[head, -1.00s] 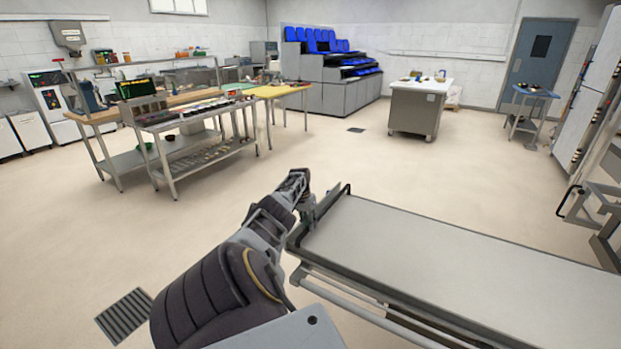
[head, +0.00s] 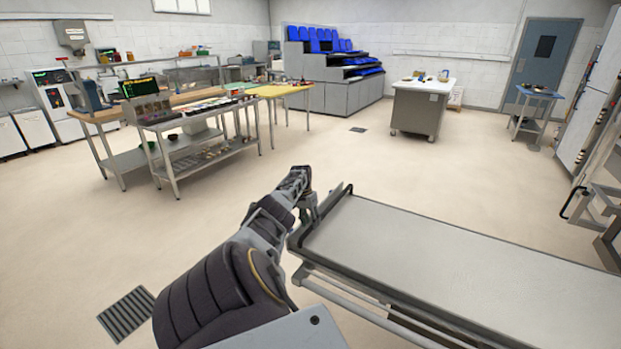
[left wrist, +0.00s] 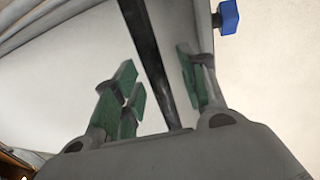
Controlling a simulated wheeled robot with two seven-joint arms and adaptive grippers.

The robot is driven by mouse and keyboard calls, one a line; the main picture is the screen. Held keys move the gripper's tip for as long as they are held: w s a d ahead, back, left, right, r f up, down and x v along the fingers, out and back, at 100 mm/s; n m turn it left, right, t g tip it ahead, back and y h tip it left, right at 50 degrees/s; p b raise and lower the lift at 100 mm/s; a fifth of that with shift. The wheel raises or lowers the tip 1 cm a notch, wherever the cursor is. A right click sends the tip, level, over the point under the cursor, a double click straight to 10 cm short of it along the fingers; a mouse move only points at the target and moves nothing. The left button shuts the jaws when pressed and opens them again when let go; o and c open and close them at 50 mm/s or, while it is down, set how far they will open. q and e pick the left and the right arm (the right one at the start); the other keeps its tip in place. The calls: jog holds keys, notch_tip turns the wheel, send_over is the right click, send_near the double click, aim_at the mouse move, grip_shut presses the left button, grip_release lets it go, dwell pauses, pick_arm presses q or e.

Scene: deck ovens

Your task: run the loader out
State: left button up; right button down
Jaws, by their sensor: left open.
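The loader (head: 450,252) is a long flat grey-white bed on a metal frame, running from the centre to the right edge of the head view. A dark bar (head: 342,194) runs along its left end. My left gripper (head: 311,212) is at that end, next to the bar. In the left wrist view the open gripper (left wrist: 158,76) has its green-padded fingers on either side of the dark bar (left wrist: 148,55); I cannot tell if either pad touches it. The loader's pale bed fills much of that view. My right gripper is not in view.
A tall light oven-like unit (head: 598,105) with metal framework stands at the right edge. A steel shelf table (head: 200,148) stands back left, a white-topped cabinet (head: 418,108) further back. Open floor (head: 120,235) lies left of the loader; a floor grate (head: 127,313) is near the front.

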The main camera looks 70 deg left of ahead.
pick_arm(q)
notch_tip(320, 180, up, 11)
jog(key=s+a, duration=0.1)
jog(key=a, duration=0.1)
jog(key=shift+s, duration=0.2)
jog(key=shift+f, duration=0.1)
dwell(0.8)
